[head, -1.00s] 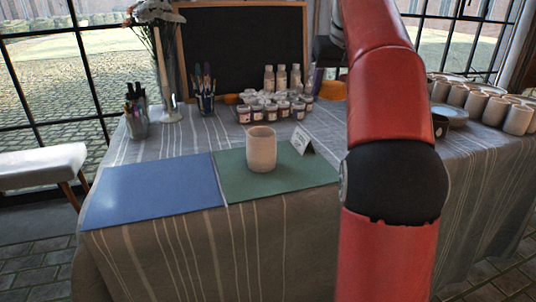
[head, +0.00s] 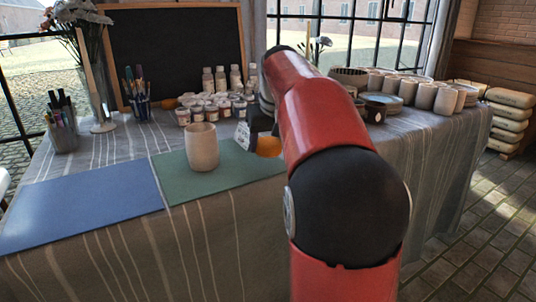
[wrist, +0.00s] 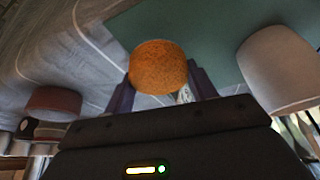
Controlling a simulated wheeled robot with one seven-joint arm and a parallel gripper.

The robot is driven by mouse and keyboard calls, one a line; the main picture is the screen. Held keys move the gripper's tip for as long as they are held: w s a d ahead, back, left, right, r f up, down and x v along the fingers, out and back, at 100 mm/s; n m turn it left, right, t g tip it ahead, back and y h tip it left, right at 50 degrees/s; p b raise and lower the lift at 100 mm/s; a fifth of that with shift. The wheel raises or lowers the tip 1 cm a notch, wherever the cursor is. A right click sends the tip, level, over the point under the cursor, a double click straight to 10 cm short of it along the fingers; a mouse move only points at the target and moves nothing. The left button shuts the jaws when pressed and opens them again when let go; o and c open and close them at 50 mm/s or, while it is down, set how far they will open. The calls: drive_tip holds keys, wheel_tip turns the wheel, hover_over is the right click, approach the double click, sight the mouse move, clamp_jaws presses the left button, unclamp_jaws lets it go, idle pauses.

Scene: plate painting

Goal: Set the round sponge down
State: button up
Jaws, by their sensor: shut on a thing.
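The round sponge (wrist: 158,67) is orange and rough. In the wrist view my gripper (wrist: 162,84) is shut on it, with a dark finger on each side. In the head view the sponge (head: 268,147) shows at the end of my arm, over the right back part of the green mat (head: 225,180). My gripper (head: 259,122) is partly hidden there by my arm. I cannot tell whether the sponge touches the surface below.
A pale cup (head: 202,147) stands upright on the green mat, left of the sponge. A blue mat (head: 80,205) lies further left. Paint jars (head: 215,107) stand behind. Several cups (head: 425,96) and a stack of plates (head: 382,102) stand to the right.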

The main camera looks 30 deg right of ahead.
drive_tip(key=shift+f, duration=1.3)
drive_tip(key=o, duration=0.9)
drive_tip(key=shift+f, duration=0.1)
drive_tip(key=d+p+v, duration=0.1)
drive_tip(key=p+v, duration=0.1)
drive_tip(key=v, duration=1)
drive_tip(key=shift+n+t+y, duration=0.4)
drive_tip(key=shift+n+t, duration=0.1)
drive_tip(key=shift+n, duration=0.4)
drive_tip(key=s+a+f, duration=0.5)
drive_tip(key=s+f, duration=0.2)
drive_tip(key=s+a+f, duration=0.6)
drive_tip(key=s+f, duration=0.1)
drive_tip(key=s+a+f, duration=0.5)
drive_tip(key=s+f, duration=0.2)
drive_tip(key=shift+s+a, duration=0.25)
drive_tip(key=shift+a, duration=0.15)
